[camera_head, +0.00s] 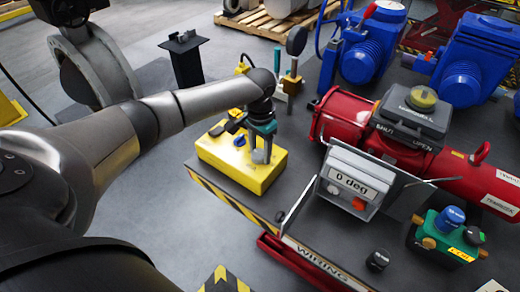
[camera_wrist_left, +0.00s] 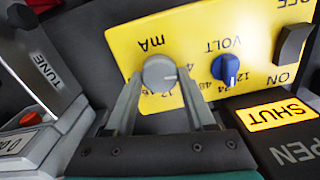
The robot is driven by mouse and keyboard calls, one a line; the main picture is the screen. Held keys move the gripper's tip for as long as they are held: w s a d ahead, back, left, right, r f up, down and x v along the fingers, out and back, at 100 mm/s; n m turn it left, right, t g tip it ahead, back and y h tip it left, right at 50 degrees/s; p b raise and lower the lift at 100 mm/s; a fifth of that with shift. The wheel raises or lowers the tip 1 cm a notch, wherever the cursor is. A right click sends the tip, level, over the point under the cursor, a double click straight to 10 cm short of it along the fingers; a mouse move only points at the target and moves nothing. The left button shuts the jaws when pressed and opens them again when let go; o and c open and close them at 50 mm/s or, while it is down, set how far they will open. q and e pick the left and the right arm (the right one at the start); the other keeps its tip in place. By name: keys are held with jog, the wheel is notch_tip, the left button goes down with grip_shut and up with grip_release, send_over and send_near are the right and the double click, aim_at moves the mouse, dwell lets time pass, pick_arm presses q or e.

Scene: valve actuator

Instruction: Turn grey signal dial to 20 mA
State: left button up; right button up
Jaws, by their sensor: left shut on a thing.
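The yellow control box (camera_head: 230,172) stands on the dark bench in the head view. In the left wrist view its yellow panel (camera_wrist_left: 190,25) appears upside down. The round grey signal dial (camera_wrist_left: 160,73), marked mA, is on this panel and has a light pointer line on its right side. My left gripper (camera_wrist_left: 160,88) is shut on the dial, with one finger on each side. In the head view my left gripper (camera_head: 261,150) reaches down onto the box. Scale numbers by the dial are partly hidden, so I cannot read the setting. My right gripper is not in view.
A blue VOLT knob (camera_wrist_left: 227,69) and a dark ON/OFF switch (camera_wrist_left: 294,43) sit beside the dial. A grey display box (camera_head: 350,182) reading 0 deg and a red actuator (camera_head: 340,118) stand to the right. Several blue motors are behind.

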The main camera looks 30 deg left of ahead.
pick_arm(q)
grip_shut()
jog(key=shift+r, duration=0.1)
